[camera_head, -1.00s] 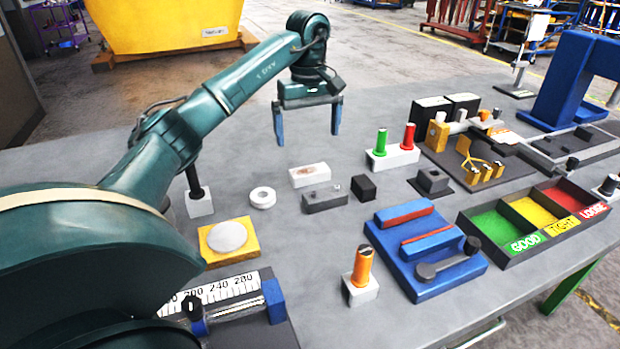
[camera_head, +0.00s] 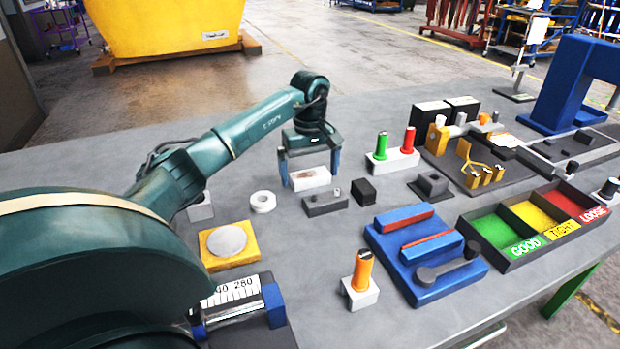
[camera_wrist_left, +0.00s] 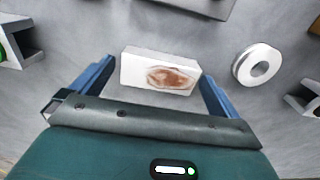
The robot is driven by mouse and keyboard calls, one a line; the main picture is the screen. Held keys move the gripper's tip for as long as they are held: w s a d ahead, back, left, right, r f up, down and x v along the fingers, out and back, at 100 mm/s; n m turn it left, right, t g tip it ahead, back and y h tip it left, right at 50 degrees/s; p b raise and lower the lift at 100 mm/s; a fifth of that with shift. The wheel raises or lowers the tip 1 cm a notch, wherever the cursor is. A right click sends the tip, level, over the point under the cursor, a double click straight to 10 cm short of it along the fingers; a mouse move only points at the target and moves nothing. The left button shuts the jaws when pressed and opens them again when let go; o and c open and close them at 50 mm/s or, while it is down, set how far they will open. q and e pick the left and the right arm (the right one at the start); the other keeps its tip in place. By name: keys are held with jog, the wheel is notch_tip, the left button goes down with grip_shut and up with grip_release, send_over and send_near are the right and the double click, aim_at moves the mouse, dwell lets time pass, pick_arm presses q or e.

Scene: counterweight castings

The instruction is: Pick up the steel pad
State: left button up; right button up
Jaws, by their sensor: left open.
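A pale rectangular block with a brown stained patch, which I take for the steel pad (camera_head: 309,180), lies on the grey table. It also shows in the left wrist view (camera_wrist_left: 136,70), with its brown patch facing up. My left gripper (camera_head: 311,173) is open above the pad, its blue fingers on either side of the pad's ends. In the left wrist view, the left gripper (camera_wrist_left: 155,82) has a gap at each end of the pad. My right gripper is not in view.
A dark grey block (camera_head: 326,203) lies just in front of the pad, with a small black cube (camera_head: 363,191) beside it. A white ring (camera_head: 263,201) lies to the left. A stand with green and red pegs (camera_head: 392,160) is to the right. The table behind is clear.

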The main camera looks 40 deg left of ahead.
pick_arm(q)
jog(key=shift+c, duration=0.4)
jog(key=c, duration=1.2)
jog(key=shift+r, duration=0.1)
jog(key=shift+c, duration=0.2)
